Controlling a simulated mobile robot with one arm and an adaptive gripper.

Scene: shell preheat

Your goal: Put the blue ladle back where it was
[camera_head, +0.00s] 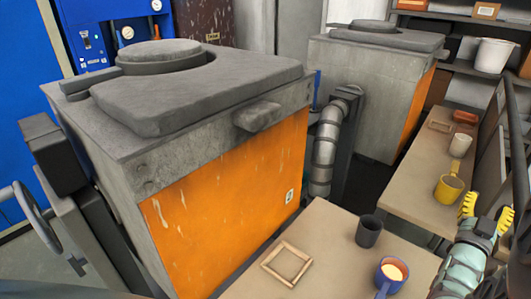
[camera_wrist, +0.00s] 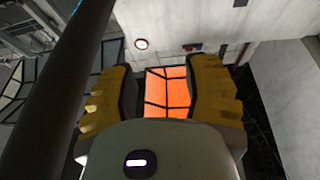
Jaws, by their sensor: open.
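The blue ladle (camera_head: 381,279) stands on the near bench at the bottom of the head view, cup-like, with a pale orange fill showing inside. The lower picture edge cuts off part of it. An empty square wooden frame (camera_head: 287,263) lies on the same bench to its left. My gripper (camera_head: 485,211) is at the right of the head view, up and to the right of the ladle and apart from it. In the wrist view its two yellow fingers (camera_wrist: 160,100) are spread with nothing between them. The ladle cannot be made out there.
A dark grey cup (camera_head: 369,232) stands close behind the ladle. The farther bench (camera_head: 405,195) holds a yellow ladle (camera_head: 449,188), a whitish cup (camera_head: 460,145) and another wooden frame (camera_head: 439,126). A large orange-sided furnace (camera_head: 235,205) borders the near bench on the left.

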